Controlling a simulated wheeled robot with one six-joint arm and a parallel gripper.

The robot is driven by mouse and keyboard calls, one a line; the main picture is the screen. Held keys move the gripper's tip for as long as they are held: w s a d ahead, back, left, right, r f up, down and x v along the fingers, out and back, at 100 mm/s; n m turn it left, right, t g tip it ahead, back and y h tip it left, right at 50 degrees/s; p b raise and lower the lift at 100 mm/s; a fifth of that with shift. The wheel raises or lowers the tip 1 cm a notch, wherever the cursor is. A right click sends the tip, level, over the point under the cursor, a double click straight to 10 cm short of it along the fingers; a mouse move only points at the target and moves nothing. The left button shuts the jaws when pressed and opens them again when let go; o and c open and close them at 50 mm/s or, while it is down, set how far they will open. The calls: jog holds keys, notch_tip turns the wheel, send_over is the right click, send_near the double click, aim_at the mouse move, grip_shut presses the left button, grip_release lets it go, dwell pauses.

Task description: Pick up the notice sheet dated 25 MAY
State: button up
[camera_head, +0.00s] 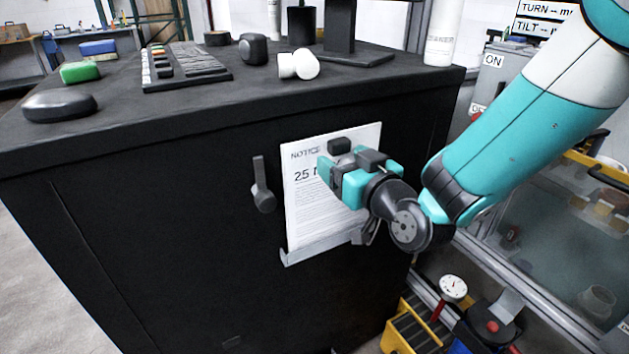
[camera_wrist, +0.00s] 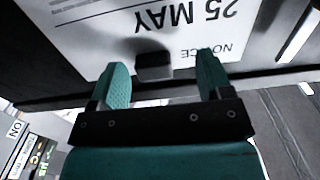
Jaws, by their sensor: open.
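The notice sheet (camera_head: 305,210) is white with "NOTICE" and a large "25" in the head view; the rest of its date is hidden behind my gripper. It stands upright against the side of the black cabinet, its lower edge at a grey ledge (camera_head: 318,248). In the wrist view the sheet (camera_wrist: 110,35) appears upside down and reads "25 MAY". My gripper (camera_head: 330,172) is in front of the sheet's upper part. In the wrist view my gripper (camera_wrist: 160,72) has its teal fingers apart, with a small dark block (camera_wrist: 153,66) at the sheet's top edge between them.
A dark handle (camera_head: 262,185) sticks out left of the sheet. The black cabinet top (camera_head: 200,105) carries a keyboard (camera_head: 187,66), a mouse (camera_head: 60,107) and white cylinders (camera_head: 298,65). A yellow crate (camera_head: 410,325) and a dial gauge (camera_head: 453,288) stand low at right.

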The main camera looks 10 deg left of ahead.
jog(key=shift+w+r+p, duration=0.2)
jog(key=shift+w+p, duration=0.2)
jog(key=shift+w, duration=0.3)
jog(key=shift+w+f+h, duration=0.2)
jog(key=shift+w+h, duration=0.1)
jog(key=shift+w, duration=0.15)
jog(key=shift+a, duration=0.25)
jog(key=c, duration=1.3)
jog(key=shift+r, duration=0.1)
